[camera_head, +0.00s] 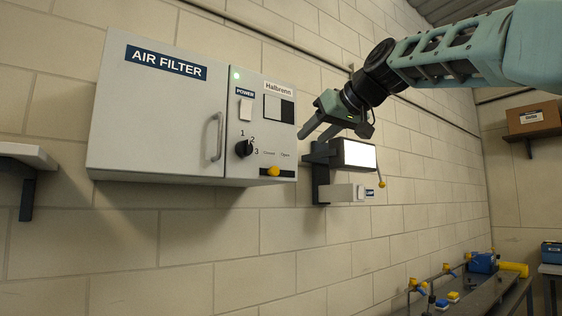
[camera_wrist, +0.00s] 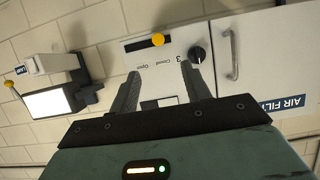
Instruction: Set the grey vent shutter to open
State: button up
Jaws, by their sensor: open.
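The grey air filter cabinet (camera_head: 160,110) hangs on the wall. Its right-hand panel carries a yellow slider knob (camera_head: 273,171) in a dark slot, below the small labels "Closed" and "Open". The knob (camera_wrist: 158,40) sits on the "Closed" side. Higher on the panel is a square, part pale and part black (camera_head: 287,112); I cannot tell if its pale part is the shutter. My gripper (camera_head: 316,133) is open and empty, in front of the panel's right edge. In the wrist view its fingers (camera_wrist: 158,72) point towards the label area, apart from the knob.
The panel also has a black dial (camera_head: 244,149), a power switch (camera_head: 246,109) and a green light. A door handle (camera_head: 215,137) juts out to the left. A lit lamp (camera_head: 358,154) on a bracket stands close right of my gripper. A bench (camera_head: 480,297) is lower right.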

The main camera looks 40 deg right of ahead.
jog(key=p, duration=0.6)
send_near(276, 169)
jog(key=x, duration=0.9)
